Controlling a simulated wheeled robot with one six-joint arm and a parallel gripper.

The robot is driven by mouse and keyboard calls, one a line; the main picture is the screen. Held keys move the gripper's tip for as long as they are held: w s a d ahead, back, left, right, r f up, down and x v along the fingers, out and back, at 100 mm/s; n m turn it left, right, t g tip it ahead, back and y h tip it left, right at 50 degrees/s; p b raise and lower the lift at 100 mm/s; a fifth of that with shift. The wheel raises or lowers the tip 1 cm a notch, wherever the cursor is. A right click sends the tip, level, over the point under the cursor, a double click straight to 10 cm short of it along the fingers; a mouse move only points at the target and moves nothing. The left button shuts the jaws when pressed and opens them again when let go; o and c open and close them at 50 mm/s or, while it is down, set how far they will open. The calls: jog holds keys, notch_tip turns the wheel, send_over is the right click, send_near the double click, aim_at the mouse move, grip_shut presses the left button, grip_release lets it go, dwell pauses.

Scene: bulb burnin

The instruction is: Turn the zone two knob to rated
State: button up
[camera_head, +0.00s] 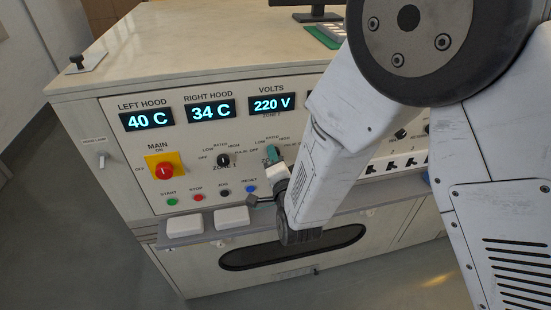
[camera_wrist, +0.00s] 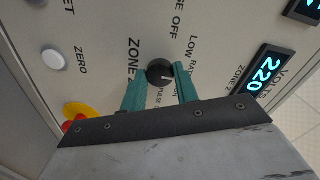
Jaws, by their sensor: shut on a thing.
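The zone two knob (camera_wrist: 159,71) is a round black knob beside the printed ZONE 2 label. My gripper (camera_wrist: 161,84) has a teal finger on each side of the knob and is shut on it. A pale mark on the knob's face points toward the right finger in the wrist view. The fingers and palm hide part of the printed positions around it, so I cannot tell the exact setting. In the head view my gripper (camera_head: 272,153) is at the panel under the volts display (camera_head: 272,104), and the arm and fingers hide the knob.
The zone one knob (camera_head: 223,159) is just left of my gripper. The yellow and red main switch (camera_head: 163,167) is farther left, with several small buttons (camera_head: 198,197) below. White blocks (camera_head: 232,217) lie on the ledge under the panel. A white zero button (camera_wrist: 53,59) shows in the wrist view.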

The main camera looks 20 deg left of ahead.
jog(key=o, duration=1)
jog(key=v, duration=0.8)
jog(key=shift+w, duration=0.1)
